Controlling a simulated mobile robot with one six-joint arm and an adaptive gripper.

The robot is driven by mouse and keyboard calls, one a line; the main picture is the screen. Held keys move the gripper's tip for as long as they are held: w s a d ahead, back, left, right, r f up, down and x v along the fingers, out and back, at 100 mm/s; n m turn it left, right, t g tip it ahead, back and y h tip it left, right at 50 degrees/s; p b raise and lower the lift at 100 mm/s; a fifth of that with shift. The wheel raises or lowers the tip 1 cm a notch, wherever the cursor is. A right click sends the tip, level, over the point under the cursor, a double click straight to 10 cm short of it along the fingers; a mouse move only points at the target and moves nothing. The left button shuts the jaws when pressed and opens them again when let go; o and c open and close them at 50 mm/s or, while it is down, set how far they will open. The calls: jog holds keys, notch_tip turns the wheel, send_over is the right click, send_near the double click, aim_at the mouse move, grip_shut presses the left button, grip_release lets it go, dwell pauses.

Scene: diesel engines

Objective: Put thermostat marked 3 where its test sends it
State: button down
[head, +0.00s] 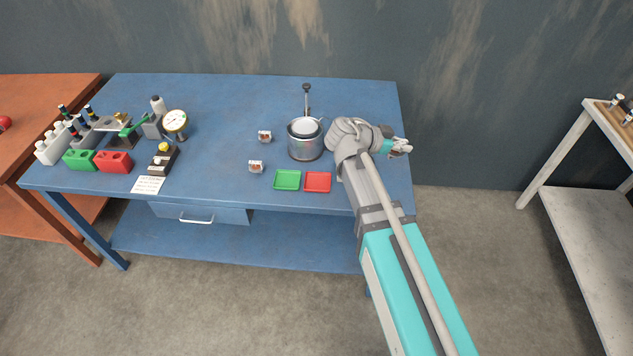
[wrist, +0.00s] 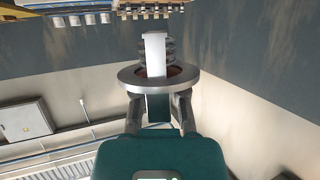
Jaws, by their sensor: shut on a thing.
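My gripper (head: 400,147) is at the right end of the blue workbench, beside the pot and level with the bench's right edge. In the wrist view my gripper (wrist: 159,103) is shut on a thermostat (wrist: 128,76), with its two fingers on the metal flange ring. A metal bridge and coiled spring stick out beyond the ring. No mark on it is readable. Two other thermostats (head: 265,136) (head: 256,166) stand on the bench left of the pot; their marks are too small to read. A green tray (head: 287,180) and a red tray (head: 318,182) lie at the front, both empty.
A metal pot (head: 305,148) with pale contents stands behind the trays, a dark-knobbed rod behind it. The back middle of the bench is clear.

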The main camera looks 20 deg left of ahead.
jog(key=s+a+f+n+t+y+b, duration=0.1)
jog(key=s+a+f+b, duration=0.1)
jog(key=a, duration=0.7)
jog(key=s+a+f+n+t+y+b, duration=0.1)
jog(key=s+a+f+n+b, duration=0.1)
jog(key=a, duration=0.6)
jog(key=s+a+f+n+t+y+b, duration=0.1)
jog(key=s+a+f+t+y+b, duration=0.1)
jog(key=s+a, duration=0.3)
jog(key=a+f+b, duration=0.1)
jog(key=a, duration=0.3)
jog(key=shift+s+a+f+n+b, duration=0.25)
jog(key=shift+s+a+n+b, duration=0.05)
jog(key=shift+s+n+b, duration=0.1)
jog(key=w+d+f+b, duration=0.3)
jog(key=w+f+b, duration=0.6)
jog(key=w, duration=0.4)
jog(key=shift+s, duration=0.1)
